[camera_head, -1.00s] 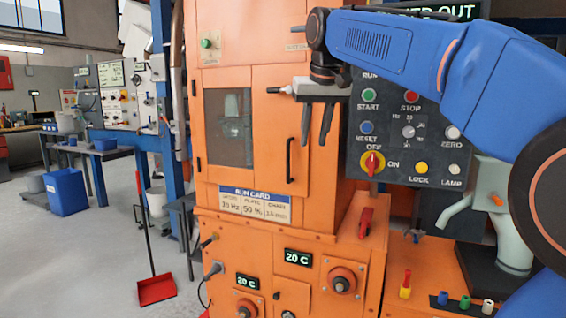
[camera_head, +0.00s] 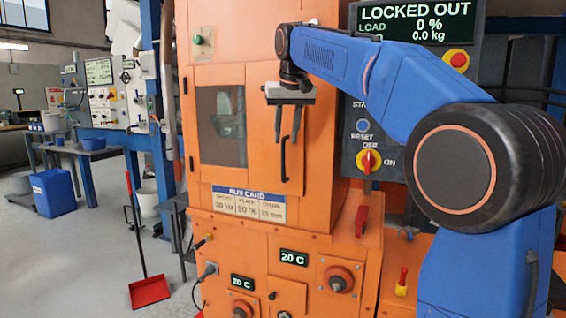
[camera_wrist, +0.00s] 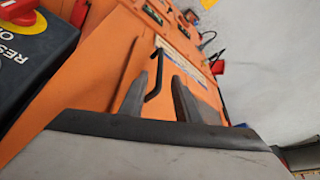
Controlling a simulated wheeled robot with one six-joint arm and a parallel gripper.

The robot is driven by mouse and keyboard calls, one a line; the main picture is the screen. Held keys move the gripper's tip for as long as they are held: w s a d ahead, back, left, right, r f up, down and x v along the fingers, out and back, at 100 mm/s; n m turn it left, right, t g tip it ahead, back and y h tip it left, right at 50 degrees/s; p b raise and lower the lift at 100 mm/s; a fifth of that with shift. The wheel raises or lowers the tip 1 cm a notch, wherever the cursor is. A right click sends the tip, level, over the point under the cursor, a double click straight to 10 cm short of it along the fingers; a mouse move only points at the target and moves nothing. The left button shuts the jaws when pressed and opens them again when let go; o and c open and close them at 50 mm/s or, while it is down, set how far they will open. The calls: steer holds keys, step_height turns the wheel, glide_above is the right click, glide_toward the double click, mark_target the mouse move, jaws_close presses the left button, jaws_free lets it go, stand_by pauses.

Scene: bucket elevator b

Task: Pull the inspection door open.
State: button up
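The orange inspection door (camera_head: 258,165) is shut in the head view and has a dark window (camera_head: 221,125). Its black vertical bar handle (camera_head: 287,162) is on the right side. My gripper (camera_head: 287,140) is open and empty, fingers pointing down, by the handle's upper end. The wrist view shows the handle (camera_wrist: 154,88) between the two spread fingers of my gripper (camera_wrist: 160,78). I cannot tell how far the fingertips are from the bar, and they do not close on it.
A display (camera_head: 418,24) reads LOCKED OUT, 0 %, 0.0 kg. A control panel with a red-and-yellow rotary switch (camera_head: 369,160) is right of the door. A run card (camera_head: 248,204) is below it. A red lever (camera_head: 361,220) stands on the ledge. Open floor lies left.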

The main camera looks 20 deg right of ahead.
mark_target(284, 156)
steer(key=x, duration=1)
steer(key=shift+f, duration=0.15)
jaws_close()
